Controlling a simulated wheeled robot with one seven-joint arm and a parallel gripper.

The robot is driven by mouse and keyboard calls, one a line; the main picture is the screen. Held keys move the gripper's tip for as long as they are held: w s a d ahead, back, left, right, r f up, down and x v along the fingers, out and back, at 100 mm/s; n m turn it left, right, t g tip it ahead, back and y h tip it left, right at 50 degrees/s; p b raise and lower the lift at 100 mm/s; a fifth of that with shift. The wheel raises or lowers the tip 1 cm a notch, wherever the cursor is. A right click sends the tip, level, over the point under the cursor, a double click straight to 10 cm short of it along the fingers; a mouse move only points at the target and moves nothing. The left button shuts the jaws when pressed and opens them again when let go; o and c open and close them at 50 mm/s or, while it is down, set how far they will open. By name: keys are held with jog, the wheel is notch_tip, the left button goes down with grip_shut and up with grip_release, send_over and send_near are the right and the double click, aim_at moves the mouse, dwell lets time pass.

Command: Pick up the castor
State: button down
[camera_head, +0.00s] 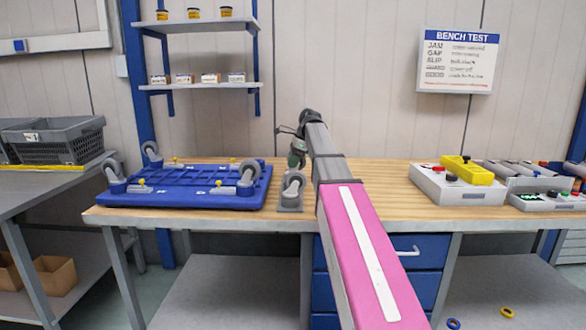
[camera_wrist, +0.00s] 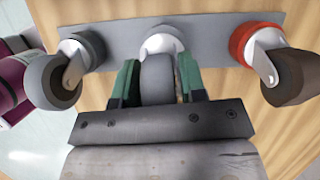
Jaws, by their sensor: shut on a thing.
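In the wrist view, three castors stand in a row along a grey strip on the wooden bench. The middle castor (camera_wrist: 157,75) has a pale fork and a dark grey wheel, and the green fingers of my gripper (camera_wrist: 158,82) are shut on its wheel. The left castor (camera_wrist: 55,78) has a grey collar and a brownish wheel. The right castor (camera_wrist: 275,65) has an orange-red collar and a brown wheel. In the head view, my gripper (camera_head: 298,153) is partly hidden by my arm, just above a grey castor (camera_head: 292,190) near the bench's front edge.
A blue platform (camera_head: 190,190) with castors at its corners lies on the left of the wooden bench (camera_head: 385,180). A grey box (camera_head: 455,187) with a yellow piece (camera_head: 466,170) stands on the right. A grey crate (camera_head: 57,143) sits on the left side table. Shelves (camera_head: 200,87) hang behind.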

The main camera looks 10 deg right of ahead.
jog(key=s+a+r, duration=0.4)
jog(key=a+r, duration=0.4)
jog(key=a, duration=0.3)
jog(key=shift+r, duration=0.15)
